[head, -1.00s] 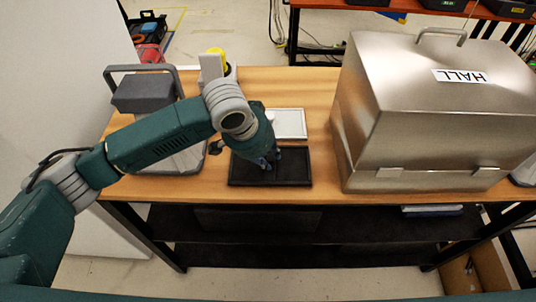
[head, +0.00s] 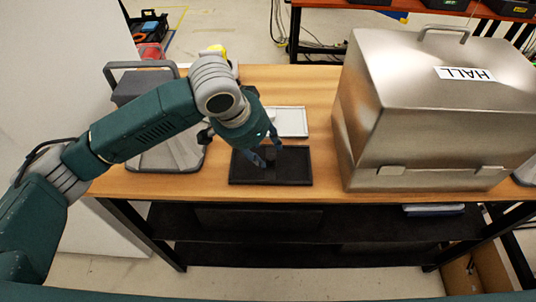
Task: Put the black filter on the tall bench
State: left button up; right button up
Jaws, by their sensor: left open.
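A flat black rectangular piece with a raised rim (head: 298,168) lies on the wooden-topped bench (head: 220,190). It may be the black filter or a tray under it; I cannot tell which. My left gripper (head: 267,153) is over its back left part, pointing down, with its fingers spread and nothing seen between them. Whether the fingertips touch the black piece is unclear. The gripper and its wrist hide some of the black piece. My right gripper is not in view.
A white flat tray (head: 293,122) lies just behind the black piece. A large metal box labelled HALL (head: 420,125) stands close on the right. A grey device with a handle (head: 140,90) stands left, partly behind my arm. A red-topped bench (head: 400,8) is at the back.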

pick_arm(q)
jog(key=v, duration=0.7)
jog(key=shift+b, duration=0.4)
dwell(0.6)
